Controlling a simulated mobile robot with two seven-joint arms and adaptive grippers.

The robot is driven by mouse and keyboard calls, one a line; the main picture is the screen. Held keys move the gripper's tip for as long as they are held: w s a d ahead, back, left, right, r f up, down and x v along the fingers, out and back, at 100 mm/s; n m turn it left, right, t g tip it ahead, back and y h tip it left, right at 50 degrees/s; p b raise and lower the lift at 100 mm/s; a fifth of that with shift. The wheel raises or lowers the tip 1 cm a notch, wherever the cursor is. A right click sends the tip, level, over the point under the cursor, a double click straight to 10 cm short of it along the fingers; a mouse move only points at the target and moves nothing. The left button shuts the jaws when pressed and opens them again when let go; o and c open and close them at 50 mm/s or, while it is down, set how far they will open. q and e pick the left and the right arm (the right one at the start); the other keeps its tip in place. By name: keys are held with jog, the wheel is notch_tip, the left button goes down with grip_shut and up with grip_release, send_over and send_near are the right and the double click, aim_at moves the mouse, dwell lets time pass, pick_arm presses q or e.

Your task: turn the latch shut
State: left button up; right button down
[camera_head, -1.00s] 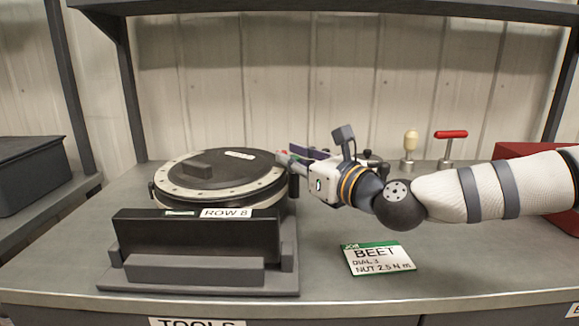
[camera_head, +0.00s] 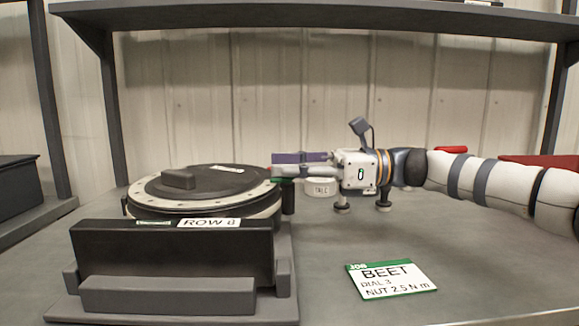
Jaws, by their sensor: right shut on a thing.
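The seed meter (camera_head: 150,193) is a round black-lidded housing with a pale ring, set in a dark stand labelled ROW 8. The latch is at its right edge, mostly hidden by my fingers; a small red part (camera_head: 279,168) and a green part show there. A dark upright post (camera_head: 288,196) stands just below. My right gripper (camera_head: 284,172) reaches in from the right, roughly level, its jaws closed on the latch at the rim. How far the latch is turned cannot be told. My left gripper is out of view.
A purple item (camera_head: 300,157) shows behind the fingers. A job card (camera_head: 390,279) reading BEET lies on the bench (camera_head: 345,242) in front. A shelf (camera_head: 330,14) spans above.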

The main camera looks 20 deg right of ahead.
jog(key=shift+a+f+n+g+y, duration=0.15)
jog(key=shift+n+g, duration=0.25)
jog(key=shift+g, duration=0.2)
jog(key=shift+a+n+g+y, duration=0.15)
jog(key=shift+n+g, duration=0.25)
jog(key=shift+g, duration=0.2)
jog(key=shift+d+g, duration=0.15)
jog(key=shift+g, duration=0.15)
jog(key=shift+s+n+g, duration=0.1)
jog(key=shift+n+g, duration=0.2)
jog(key=c, duration=1.5)
grip_release()
jog(key=shift+o, duration=0.2)
jog(key=d, duration=0.7)
jog(key=shift+s+d, duration=0.15)
jog(key=shift+s, duration=0.25)
